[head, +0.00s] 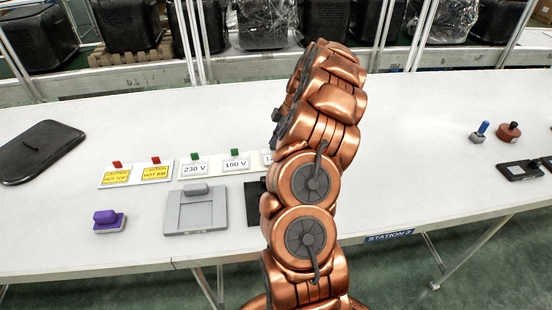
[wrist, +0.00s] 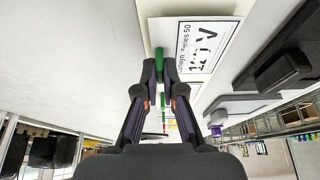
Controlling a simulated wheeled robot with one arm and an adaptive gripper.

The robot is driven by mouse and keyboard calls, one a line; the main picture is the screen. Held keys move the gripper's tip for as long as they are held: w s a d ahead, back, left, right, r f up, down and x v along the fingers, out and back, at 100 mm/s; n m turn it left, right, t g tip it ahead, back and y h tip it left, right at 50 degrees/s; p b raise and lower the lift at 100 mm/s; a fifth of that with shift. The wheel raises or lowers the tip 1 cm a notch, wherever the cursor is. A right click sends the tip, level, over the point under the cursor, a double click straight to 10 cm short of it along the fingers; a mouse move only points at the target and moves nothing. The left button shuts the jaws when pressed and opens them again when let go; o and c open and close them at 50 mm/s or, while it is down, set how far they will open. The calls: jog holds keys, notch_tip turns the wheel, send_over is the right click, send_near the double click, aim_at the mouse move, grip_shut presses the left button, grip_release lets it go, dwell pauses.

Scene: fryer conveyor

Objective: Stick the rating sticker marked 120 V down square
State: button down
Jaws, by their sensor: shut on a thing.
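The 120 V sticker (wrist: 207,48) is white with a black border, and its print is partly broken up in the wrist view. In the head view only its left edge, reading "12" (head: 267,158), shows beside my arm. My gripper (wrist: 166,66) is shut on the green tab (wrist: 159,65) at the sticker's edge. The sticker lies over or just above a white card (wrist: 165,18); I cannot tell whether it touches.
Left of it are the 100 V sticker (head: 236,163), 230 V sticker (head: 194,168) and two yellow caution stickers (head: 116,177). A grey plate (head: 220,214), a partly hidden black plate (head: 253,213) and a purple-handled block (head: 109,221) stand in front.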

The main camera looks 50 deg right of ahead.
jog(key=shift+r+b, duration=0.9)
jog(key=shift+r, duration=2.15)
